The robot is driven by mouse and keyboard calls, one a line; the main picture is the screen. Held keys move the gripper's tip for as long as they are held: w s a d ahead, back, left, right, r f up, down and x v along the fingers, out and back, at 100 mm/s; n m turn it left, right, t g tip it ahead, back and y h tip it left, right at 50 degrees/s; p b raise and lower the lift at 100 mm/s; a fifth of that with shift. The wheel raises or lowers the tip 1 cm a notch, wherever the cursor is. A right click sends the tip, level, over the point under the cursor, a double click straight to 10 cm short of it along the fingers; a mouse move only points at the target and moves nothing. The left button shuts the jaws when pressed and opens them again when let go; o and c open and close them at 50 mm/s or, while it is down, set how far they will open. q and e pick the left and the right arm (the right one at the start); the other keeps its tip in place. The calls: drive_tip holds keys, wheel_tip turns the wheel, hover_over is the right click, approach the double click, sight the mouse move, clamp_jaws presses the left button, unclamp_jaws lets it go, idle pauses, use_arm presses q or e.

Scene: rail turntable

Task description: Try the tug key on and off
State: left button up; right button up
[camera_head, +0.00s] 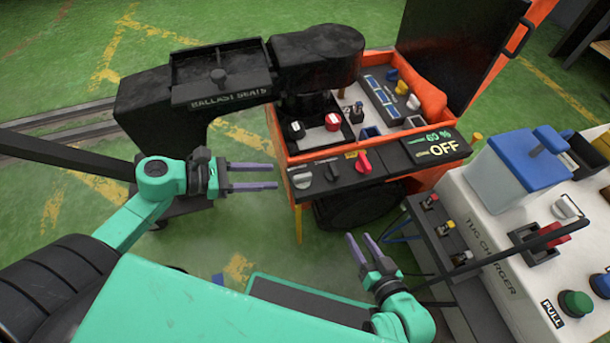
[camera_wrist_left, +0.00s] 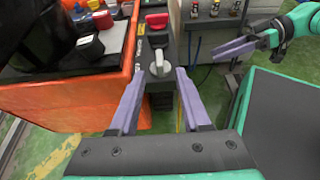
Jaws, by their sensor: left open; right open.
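The orange tug (camera_head: 375,195) has a dark front panel (camera_head: 332,172). On it are a grey-white knob (camera_head: 302,180) and a red knob (camera_head: 362,162); I cannot tell for certain which is the key. A display (camera_head: 438,148) beside them reads "60 % OFF". My left gripper (camera_head: 277,177) is open and empty, just left of the grey-white knob. In the left wrist view the grey-white knob (camera_wrist_left: 159,64) shows between the open fingertips, with the red knob (camera_wrist_left: 157,20) beyond. My right gripper (camera_head: 358,236) is open and empty, low in front of the tug.
The white tug charger (camera_head: 500,262) stands at right, with a blue-lidded box (camera_head: 520,160), a green button (camera_head: 575,303) and several connectors on its side.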

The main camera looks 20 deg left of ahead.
sight(301, 176)
use_arm(q)
drive_tip(key=b+x, duration=0.2)
drive_tip(key=x, duration=0.8)
drive_tip(key=shift+w+f, duration=0.1)
clamp_jaws()
use_arm(e)
wheel_tip(301, 176, down, 3)
drive_tip(key=shift+r, duration=0.1)
